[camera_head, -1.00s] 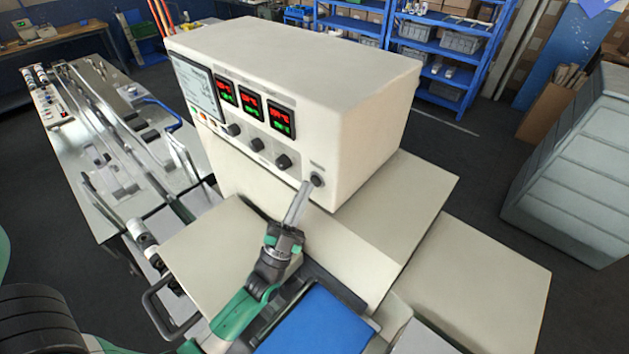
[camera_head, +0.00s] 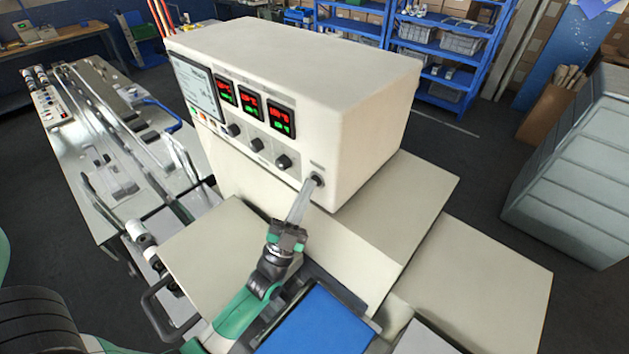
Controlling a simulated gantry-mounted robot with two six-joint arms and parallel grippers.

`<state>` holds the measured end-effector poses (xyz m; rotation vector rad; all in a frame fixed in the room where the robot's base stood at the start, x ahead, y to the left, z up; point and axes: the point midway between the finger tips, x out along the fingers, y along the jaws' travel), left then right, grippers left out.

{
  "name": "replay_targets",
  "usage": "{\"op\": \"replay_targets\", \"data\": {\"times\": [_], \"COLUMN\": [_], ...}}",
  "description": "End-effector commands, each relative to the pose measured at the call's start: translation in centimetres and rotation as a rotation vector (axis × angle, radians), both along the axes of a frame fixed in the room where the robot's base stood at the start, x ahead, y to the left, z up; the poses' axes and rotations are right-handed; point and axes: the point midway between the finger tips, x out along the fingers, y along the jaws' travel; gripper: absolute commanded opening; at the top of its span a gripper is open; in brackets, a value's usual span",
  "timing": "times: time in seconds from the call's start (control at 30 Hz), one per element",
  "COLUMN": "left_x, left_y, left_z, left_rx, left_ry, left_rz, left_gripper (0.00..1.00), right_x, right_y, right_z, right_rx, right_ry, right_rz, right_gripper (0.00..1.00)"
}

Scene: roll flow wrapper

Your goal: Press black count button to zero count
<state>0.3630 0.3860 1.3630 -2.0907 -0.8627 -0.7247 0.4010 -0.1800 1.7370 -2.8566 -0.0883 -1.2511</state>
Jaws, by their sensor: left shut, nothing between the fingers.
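The black count button (camera_head: 318,180) is at the lower right of the cream control box's (camera_head: 300,150) front panel. My left gripper (camera_head: 312,183) is shut and empty, and its fingertips are at the button's lower left side. Whether the tips touch or press the button I cannot tell; they overlap its edge in the picture. My right gripper is not in view.
Several black knobs (camera_head: 284,162) and three red-green displays (camera_head: 281,121) sit left of the button, with a screen (camera_head: 196,88) at the far left. A blue panel (camera_head: 316,335) lies below my left arm. A conveyor table (camera_head: 110,150) stands at left.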

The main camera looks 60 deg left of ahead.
Motion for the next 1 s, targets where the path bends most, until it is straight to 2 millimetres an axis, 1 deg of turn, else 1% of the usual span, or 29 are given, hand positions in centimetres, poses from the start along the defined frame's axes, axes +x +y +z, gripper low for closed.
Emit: {"op": "replay_targets", "data": {"times": [0.33,0.7,1.0], "left_x": [-1.4,-1.7,-4.3], "left_y": [-0.6,-0.7,-1.8], "left_z": [0.0,0.0,0.0], "left_rx": [-0.001,-0.001,0.000], "left_ry": [0.003,0.001,0.003], "left_rz": [0.000,0.000,0.000], "left_gripper": [0.00,0.00,0.00], "right_x": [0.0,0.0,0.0], "right_y": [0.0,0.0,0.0], "right_z": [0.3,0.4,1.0], "right_rx": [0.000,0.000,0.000], "right_ry": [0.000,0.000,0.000], "right_rz": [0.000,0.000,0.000], "right_gripper": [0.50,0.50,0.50]}}
